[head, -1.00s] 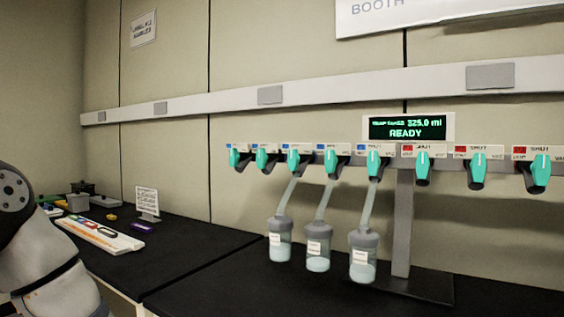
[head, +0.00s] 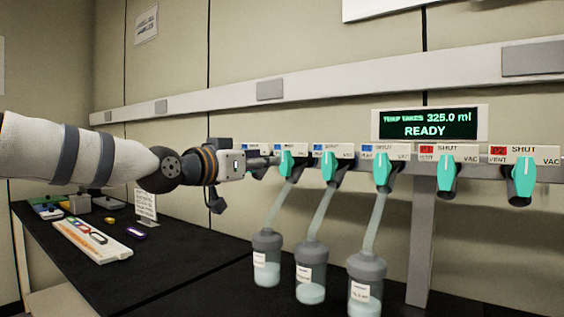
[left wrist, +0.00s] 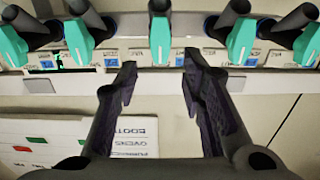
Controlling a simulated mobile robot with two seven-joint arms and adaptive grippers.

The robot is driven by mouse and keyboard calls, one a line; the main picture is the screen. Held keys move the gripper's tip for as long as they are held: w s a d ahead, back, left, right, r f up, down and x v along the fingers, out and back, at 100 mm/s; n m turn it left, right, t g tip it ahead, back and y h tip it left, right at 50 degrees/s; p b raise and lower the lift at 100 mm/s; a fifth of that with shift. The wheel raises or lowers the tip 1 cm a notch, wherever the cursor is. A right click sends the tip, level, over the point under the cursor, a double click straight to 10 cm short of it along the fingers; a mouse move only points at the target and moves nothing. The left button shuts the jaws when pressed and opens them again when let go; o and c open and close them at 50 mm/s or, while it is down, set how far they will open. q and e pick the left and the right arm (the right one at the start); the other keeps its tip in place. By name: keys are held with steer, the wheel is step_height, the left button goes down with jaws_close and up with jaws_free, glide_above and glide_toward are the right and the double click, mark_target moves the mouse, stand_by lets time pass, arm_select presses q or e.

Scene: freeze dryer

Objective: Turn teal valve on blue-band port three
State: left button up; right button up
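The rack carries several teal valves, the left group with blue bands and the right group with red. Counting from the left, the third blue-band valve (head: 286,164) is just right of my left gripper (head: 274,161), with a flask hanging below it. In the left wrist view five teal valves line the top, and the middle one (left wrist: 160,40) is just beyond and between the fingertips. My left gripper (left wrist: 158,75) is open and empty there. In the head view it hides the leftmost valves. My right gripper is not in view.
Three clear flasks, left (head: 266,258), middle (head: 311,270) and right (head: 366,280), hang below the rack. A display (head: 428,123) reads READY above it. The grey post (head: 421,245) stands under the rack. A white tray (head: 92,242) lies on the black bench at left.

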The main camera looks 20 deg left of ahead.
mark_target(283, 161)
arm_select(q)
steer(key=x, duration=0.3)
steer(key=f+b+x, duration=0.1)
steer(key=x, duration=0.2)
steer(key=shift+w+a+f, duration=0.1)
steer(key=shift+f, duration=0.05)
steer(key=shift+w+d+r, duration=0.2)
steer(key=shift+w+r, duration=0.1)
steer(key=shift+r, duration=0.15)
jaws_close()
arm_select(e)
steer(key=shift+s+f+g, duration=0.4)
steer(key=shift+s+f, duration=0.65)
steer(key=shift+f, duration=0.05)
